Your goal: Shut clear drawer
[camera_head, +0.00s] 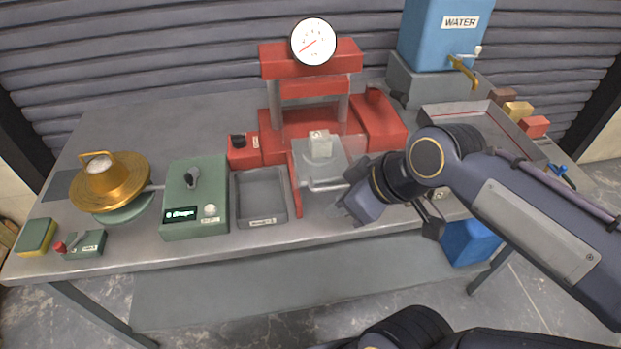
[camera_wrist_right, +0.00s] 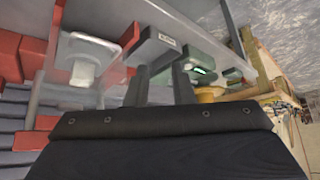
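The clear drawer (camera_head: 318,174) stands out from the front of the red press (camera_head: 300,125), with a pale handle (camera_head: 325,187) at its front edge. A pale block (camera_head: 320,144) is at the drawer; it also shows in the right wrist view (camera_wrist_right: 82,74). My right gripper (camera_head: 347,193) is just right of the drawer's handle, low over the table. In the right wrist view its two fingers (camera_wrist_right: 160,82) are apart with nothing between them. I cannot tell whether it touches the drawer. My left gripper is not in view.
A red bar (camera_head: 295,188) runs along the drawer's left side. Left of it are a grey tray (camera_head: 262,196), a green scale (camera_head: 195,198) and a brass-coloured pan (camera_head: 115,180). A larger metal tray (camera_head: 450,108) and a blue water tank (camera_head: 440,35) are at the right.

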